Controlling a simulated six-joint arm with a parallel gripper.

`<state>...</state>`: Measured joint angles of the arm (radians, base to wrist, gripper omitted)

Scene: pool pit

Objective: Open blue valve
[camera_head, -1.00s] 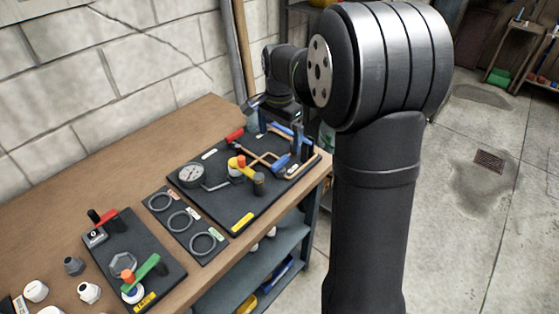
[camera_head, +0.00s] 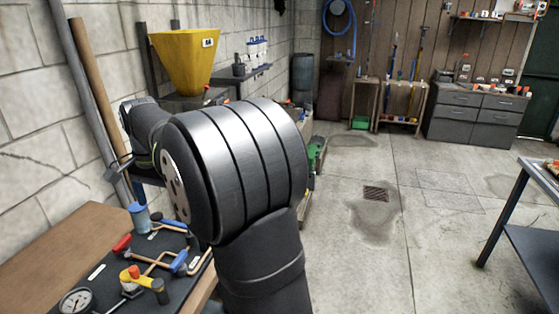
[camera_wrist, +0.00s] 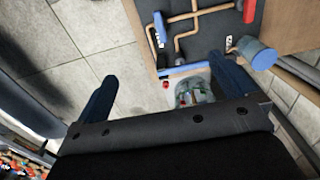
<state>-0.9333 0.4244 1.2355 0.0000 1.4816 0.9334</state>
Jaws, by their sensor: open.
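A dark board (camera_head: 105,291) on the bench carries copper pipes and valves. Two blue handles show on it: one upper handle (camera_head: 176,228) and one on the pipe (camera_head: 180,262). In the wrist view a long blue handle (camera_wrist: 184,70) lies at the board's edge, and a smaller blue handle (camera_wrist: 159,27) is farther along the pipe. I cannot tell which is the task's valve. My gripper (camera_wrist: 168,72) is open and empty, its fingers apart, with the long blue handle seen between them. In the head view my arm hides most of the gripper.
A blue-topped cylinder (camera_head: 139,216) stands by the board's far end, also in the wrist view (camera_wrist: 259,54). A red handle (camera_head: 121,244), a gauge (camera_head: 77,301) and a yellow-and-red valve (camera_head: 132,275) are nearby. A jar (camera_wrist: 192,93) shows below the board.

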